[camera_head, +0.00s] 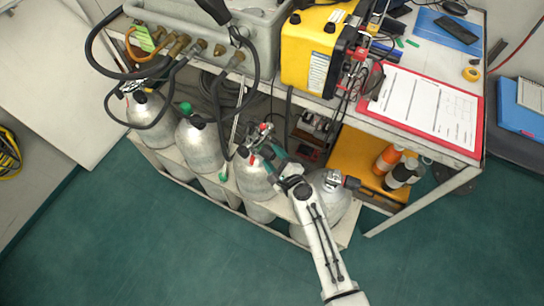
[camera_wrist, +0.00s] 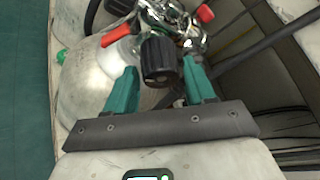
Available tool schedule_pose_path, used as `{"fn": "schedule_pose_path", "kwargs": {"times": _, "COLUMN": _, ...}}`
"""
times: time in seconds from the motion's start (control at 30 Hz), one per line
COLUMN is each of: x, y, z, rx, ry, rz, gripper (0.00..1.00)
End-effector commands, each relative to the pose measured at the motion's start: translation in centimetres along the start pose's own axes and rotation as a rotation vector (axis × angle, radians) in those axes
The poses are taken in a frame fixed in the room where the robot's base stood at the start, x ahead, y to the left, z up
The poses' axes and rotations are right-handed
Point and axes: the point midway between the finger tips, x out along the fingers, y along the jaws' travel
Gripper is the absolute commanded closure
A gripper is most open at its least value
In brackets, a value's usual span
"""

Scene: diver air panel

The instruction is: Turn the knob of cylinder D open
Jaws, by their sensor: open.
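Several silver cylinders stand in a row in a low rack; I can read no letters on them. My gripper (camera_head: 268,150) is over the valve of the third cylinder from the left (camera_head: 252,182). In the wrist view my gripper (camera_wrist: 160,80) is open, with green fingers on both sides of a black ribbed knob (camera_wrist: 159,58). The knob shows between the fingertips; I cannot tell whether they touch it. The valve has chrome fittings and red levers (camera_wrist: 118,32). The rightmost cylinder (camera_head: 330,207) is partly hidden by my arm.
A bench above holds a yellow case (camera_head: 310,45), a grey manifold box (camera_head: 195,20) and a red clipboard (camera_head: 430,108). Black hoses (camera_head: 255,75) hang down close to the cylinders. The green floor in front is clear.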

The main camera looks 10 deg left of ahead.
Motion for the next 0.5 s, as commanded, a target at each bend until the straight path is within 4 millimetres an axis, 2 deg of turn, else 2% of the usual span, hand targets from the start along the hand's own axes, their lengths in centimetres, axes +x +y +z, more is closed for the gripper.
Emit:
{"fn": "schedule_pose_path", "kwargs": {"times": 0.2, "x": 1.26, "y": -0.01, "z": 0.03, "rx": -0.001, "ry": -0.001, "rz": 0.000, "gripper": 0.46}}
{"fn": "schedule_pose_path", "kwargs": {"times": 0.47, "x": 1.30, "y": -0.02, "z": 0.05, "rx": -0.001, "ry": 0.000, "rz": 0.000, "gripper": 0.46}}
{"fn": "schedule_pose_path", "kwargs": {"times": 0.5, "x": 1.29, "y": -0.02, "z": 0.05, "rx": -0.001, "ry": 0.000, "rz": 0.000, "gripper": 0.49}}
